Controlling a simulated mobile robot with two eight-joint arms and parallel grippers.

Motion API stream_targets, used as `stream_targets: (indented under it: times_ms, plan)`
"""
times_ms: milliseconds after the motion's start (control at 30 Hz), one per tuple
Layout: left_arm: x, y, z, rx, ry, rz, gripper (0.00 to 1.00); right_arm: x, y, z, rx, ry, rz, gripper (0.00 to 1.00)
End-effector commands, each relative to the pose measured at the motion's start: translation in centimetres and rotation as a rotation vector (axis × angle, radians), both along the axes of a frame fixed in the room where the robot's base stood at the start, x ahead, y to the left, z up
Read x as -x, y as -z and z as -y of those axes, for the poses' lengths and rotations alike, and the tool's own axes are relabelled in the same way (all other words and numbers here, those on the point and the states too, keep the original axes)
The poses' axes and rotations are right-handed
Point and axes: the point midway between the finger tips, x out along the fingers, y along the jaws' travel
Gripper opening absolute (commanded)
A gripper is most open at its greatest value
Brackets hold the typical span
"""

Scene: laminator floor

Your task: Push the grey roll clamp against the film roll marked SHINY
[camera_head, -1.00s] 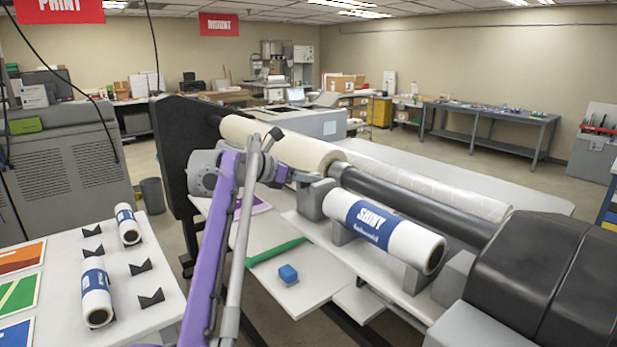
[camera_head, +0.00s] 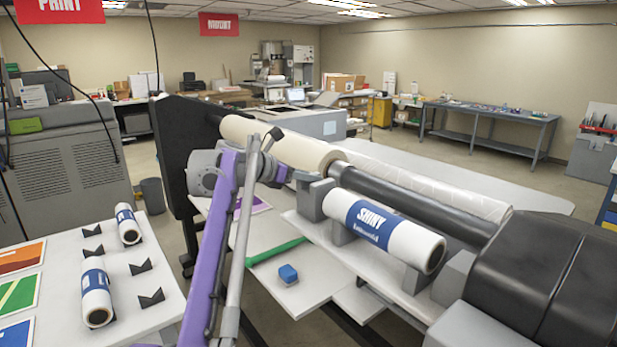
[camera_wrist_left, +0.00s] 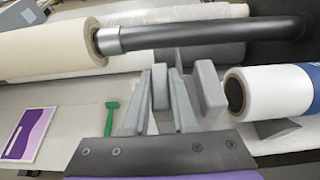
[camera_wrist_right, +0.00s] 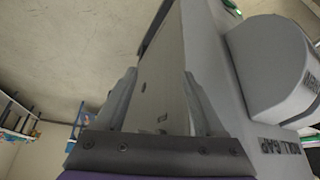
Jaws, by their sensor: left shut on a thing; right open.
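The film roll marked SHINY (camera_head: 383,232) is white with a blue band and lies on grey cradles in the middle right of the head view. The grey roll clamp (camera_head: 313,200) stands at its left end. In the left wrist view, the clamp's broad block (camera_wrist_left: 208,88) sits right beside the roll's open core end (camera_wrist_left: 236,95); I cannot tell if they touch. My left gripper (camera_wrist_left: 158,100) is shut on the clamp's narrow upright part. My right gripper (camera_wrist_right: 160,105) shows only in its wrist view, open, in front of a plain grey panel.
A black shaft (camera_head: 410,205) and a cream roll (camera_head: 290,150) lie behind the clamp. A blue block (camera_head: 288,274) and a green-handled tool (camera_head: 277,251) lie on the white shelf in front. Two more film rolls (camera_head: 96,292) (camera_head: 127,224) rest on the left table.

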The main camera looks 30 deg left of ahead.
Motion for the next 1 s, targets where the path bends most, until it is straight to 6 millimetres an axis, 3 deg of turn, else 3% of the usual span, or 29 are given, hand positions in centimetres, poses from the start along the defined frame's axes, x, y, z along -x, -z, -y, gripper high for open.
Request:
stream_targets:
  times_ms: [667, 1000]
  plan:
    - [0.1, 0.0, 0.1, 0.0, 0.0, 0.0, 0.0, 0.0, 0.0, 0.0, 0.0, 0.0, 0.0, 0.71]
    - [1.7, 0.0, 4.2, -0.001, 0.001, -0.001, 0.0, 0.1, 0.3, 0.0, 0.0, 0.0, -0.002, 0.71]
